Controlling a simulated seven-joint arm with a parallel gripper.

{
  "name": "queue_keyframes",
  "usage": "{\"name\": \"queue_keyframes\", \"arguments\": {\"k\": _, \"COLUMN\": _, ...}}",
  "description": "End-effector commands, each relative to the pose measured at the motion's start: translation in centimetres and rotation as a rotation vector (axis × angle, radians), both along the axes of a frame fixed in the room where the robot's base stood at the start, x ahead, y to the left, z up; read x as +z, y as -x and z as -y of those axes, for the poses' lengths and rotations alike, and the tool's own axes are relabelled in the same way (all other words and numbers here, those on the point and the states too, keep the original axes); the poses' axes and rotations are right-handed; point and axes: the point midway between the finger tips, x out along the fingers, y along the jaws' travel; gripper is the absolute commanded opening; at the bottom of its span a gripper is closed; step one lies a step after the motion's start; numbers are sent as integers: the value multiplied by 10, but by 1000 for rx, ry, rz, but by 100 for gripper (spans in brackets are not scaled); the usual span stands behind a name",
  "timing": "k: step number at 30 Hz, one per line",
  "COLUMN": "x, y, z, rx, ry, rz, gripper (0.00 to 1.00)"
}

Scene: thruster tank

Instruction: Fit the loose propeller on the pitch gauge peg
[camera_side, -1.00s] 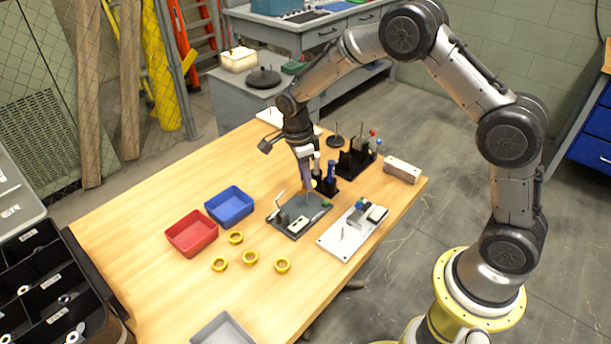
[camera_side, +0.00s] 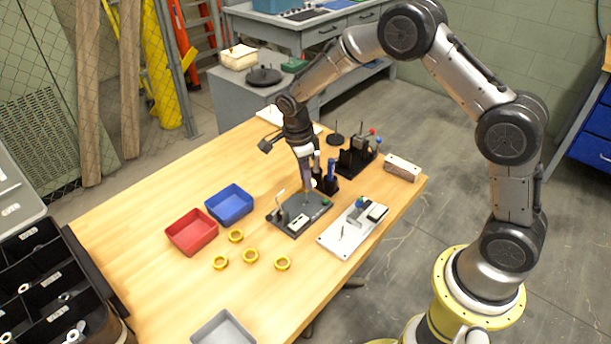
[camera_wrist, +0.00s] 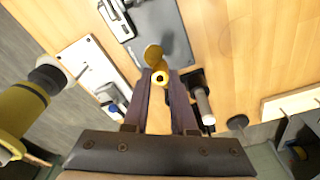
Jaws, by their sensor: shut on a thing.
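My gripper (camera_wrist: 160,90) is shut on a gold propeller (camera_wrist: 153,55), whose hub with a dark bore shows between the fingertips in the wrist view. In the side view my gripper (camera_side: 308,190) points down above the far part of a dark grey plate (camera_side: 290,228) that carries a small fixture. The propeller is barely visible there. A white plate (camera_side: 332,243) with a thin upright peg (camera_side: 342,232) lies right of the grey plate. It also shows at left in the wrist view (camera_wrist: 75,53). I cannot tell for certain which plate is the pitch gauge. The propeller is apart from the white plate's peg.
Black holders with upright tools (camera_side: 352,160) stand close behind the grey plate. A blue bin (camera_side: 229,205) and a red bin (camera_side: 192,232) are to the left. Several yellow rings (camera_side: 250,255) lie in front. The wooden table (camera_side: 140,240) is clear at left.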

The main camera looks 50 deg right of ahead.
Motion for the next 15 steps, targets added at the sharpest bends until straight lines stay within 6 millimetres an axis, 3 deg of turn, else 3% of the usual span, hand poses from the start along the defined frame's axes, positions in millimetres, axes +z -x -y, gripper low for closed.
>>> {"name": "queue_keyframes", "arguments": {"k": 15, "x": -13, "y": 0, "z": 0, "rx": 0, "ry": 0, "rz": 1, "gripper": 0}}
